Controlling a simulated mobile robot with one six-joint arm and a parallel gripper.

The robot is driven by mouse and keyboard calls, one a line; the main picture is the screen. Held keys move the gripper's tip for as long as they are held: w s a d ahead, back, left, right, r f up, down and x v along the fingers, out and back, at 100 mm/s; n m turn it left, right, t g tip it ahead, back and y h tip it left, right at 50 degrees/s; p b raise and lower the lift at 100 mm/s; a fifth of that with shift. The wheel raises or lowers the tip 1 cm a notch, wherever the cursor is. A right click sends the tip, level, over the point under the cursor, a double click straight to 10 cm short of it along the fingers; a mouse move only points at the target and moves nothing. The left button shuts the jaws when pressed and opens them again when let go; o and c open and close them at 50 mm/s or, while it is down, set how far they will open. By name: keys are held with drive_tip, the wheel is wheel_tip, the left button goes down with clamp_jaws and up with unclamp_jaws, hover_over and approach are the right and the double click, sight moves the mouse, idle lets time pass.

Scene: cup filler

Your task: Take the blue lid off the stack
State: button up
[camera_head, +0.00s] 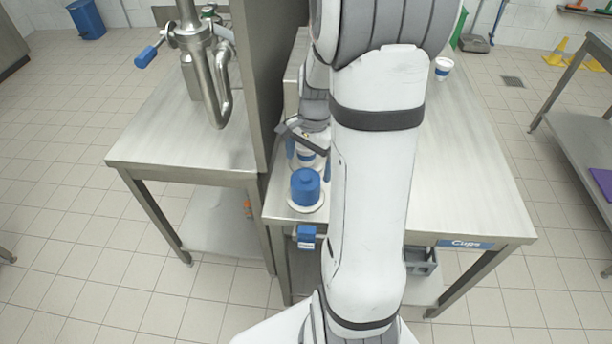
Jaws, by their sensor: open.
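A blue stack of lids (306,187) stands on a round white base near the front left of the steel table. No single lid can be told apart in it at this size. My gripper (309,158) is just behind the stack in the picture, with blue fingertips pointing down. Its fingers are open, one on each side of a small white and blue thing (305,154); I cannot tell whether they touch it. My own arm hides part of the gripper and the table to its right.
A white and blue cup (443,68) stands at the table's back right. A tall steel panel (268,70) rises left of the stack. A steel filler pipe (210,80) stands on the left table (150,140). The right of the table, labelled "Cups" (466,244), is clear.

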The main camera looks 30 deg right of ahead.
sight(306, 176)
drive_tip(key=f, duration=0.4)
drive_tip(key=shift+a, duration=0.3)
drive_tip(key=shift+c, duration=0.4)
drive_tip(key=c, duration=1)
wheel_tip(306, 176, up, 10)
drive_tip(key=shift+r, duration=0.1)
